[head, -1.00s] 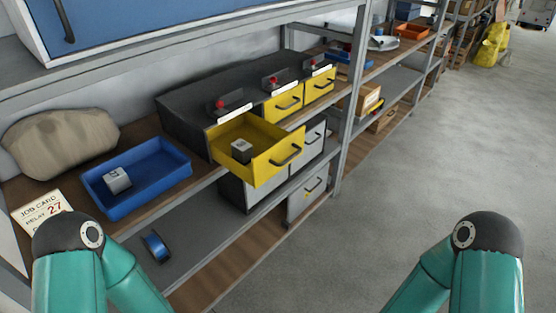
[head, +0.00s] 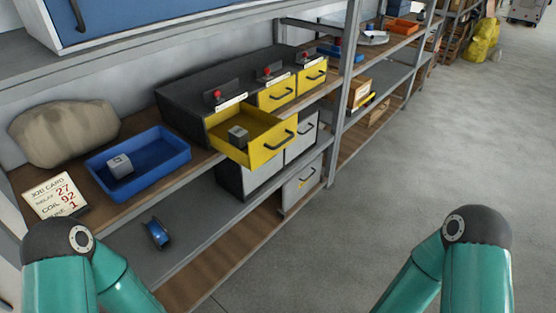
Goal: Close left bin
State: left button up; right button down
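The left yellow bin (head: 262,150) is a drawer in the dark cabinet (head: 178,102) on the shelf. It is pulled well out and has a black handle (head: 281,141) on its front. A small grey block (head: 238,134) lies inside it. Two more yellow bins, the middle one (head: 277,96) and the right one (head: 311,78), are shut beside it. Both of my teal arms show at the bottom of the head view, left and right, but my grippers are out of the picture.
A blue tray (head: 168,164) with a grey part (head: 120,166), a job card (head: 55,196) and a tan sack (head: 66,133) share the shelf. A blue spool (head: 157,234) lies below. A shelf post (head: 344,95) stands right of the cabinet. The floor at right is clear.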

aim_at(269, 134)
jog(key=u, duration=0.2)
jog(key=k, duration=0.25)
jog(key=u, duration=0.4)
jog(key=i, duration=0.7)
jog(key=u, duration=0.2)
